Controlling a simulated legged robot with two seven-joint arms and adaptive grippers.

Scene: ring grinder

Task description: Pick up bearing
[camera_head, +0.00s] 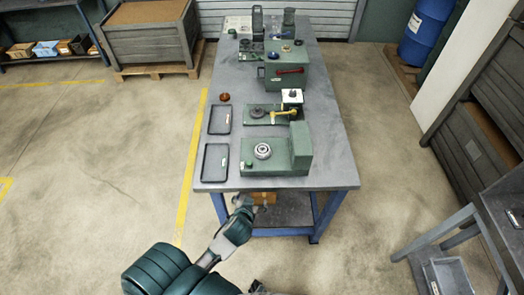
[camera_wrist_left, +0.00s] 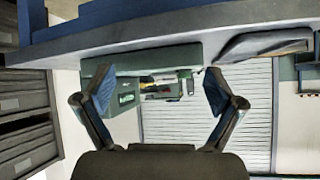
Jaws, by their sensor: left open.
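The bearing (camera_head: 263,151), a silvery ring with a dark centre, sits on top of the nearest green machine (camera_head: 285,160) in the head view. My left gripper (camera_head: 244,204) is just in front of the table's front edge, lower in the picture than the bearing and well apart from it. In the left wrist view my left gripper (camera_wrist_left: 157,92) has its two fingers spread wide with nothing between them. My right gripper is not in view.
The grey table (camera_head: 335,165) has its front edge between my gripper and the machine. Two dark trays (camera_head: 197,175) (camera_head: 231,119) lie at its left. A yellow-handled green device (camera_head: 258,121) and a green box (camera_head: 271,84) stand behind. Floor left of the table is clear.

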